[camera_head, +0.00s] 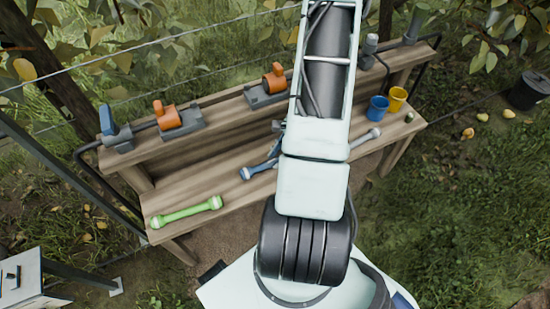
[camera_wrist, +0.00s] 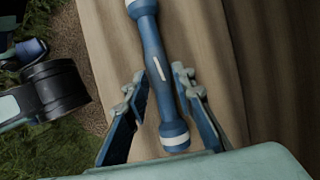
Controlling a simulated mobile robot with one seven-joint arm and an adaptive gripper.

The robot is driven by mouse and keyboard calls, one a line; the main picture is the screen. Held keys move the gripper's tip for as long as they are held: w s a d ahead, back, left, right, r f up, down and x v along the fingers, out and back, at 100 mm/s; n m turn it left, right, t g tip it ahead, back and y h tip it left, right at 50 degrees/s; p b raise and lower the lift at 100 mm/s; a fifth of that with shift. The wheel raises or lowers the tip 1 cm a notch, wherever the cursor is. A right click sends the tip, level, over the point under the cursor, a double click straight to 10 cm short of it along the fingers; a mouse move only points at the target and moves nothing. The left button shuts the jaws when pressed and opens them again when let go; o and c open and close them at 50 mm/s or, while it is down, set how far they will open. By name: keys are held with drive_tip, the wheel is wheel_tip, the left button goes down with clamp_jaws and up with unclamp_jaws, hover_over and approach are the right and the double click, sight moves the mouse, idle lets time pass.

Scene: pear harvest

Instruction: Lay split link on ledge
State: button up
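A blue dumbbell-shaped link (camera_wrist: 153,50) with pale bands at its ends and a short pale slot-like mark lies on the wooden lower ledge (camera_wrist: 110,45). Its blue end also shows in the head view (camera_head: 250,172), with the rest partly behind my arm. My gripper (camera_wrist: 160,85) is open in the wrist view, one finger on each side of the link, with visible gaps. A green link (camera_head: 187,212) lies at the left of the lower ledge. A grey link (camera_head: 365,138) lies right of my arm, partly hidden. Which link is the split one I cannot tell for certain.
The upper shelf carries two orange-topped fittings (camera_head: 166,115) (camera_head: 275,77) and a blue-handled piece (camera_head: 108,122). A blue cup (camera_head: 378,109) and a yellow cup (camera_head: 397,98) stand at the right of the lower ledge. Bare ledge shows between the green and blue links.

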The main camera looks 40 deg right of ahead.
drive_tip(key=p+v, duration=0.2)
drive_tip(key=v, duration=0.8)
drive_tip(key=shift+r, duration=0.15)
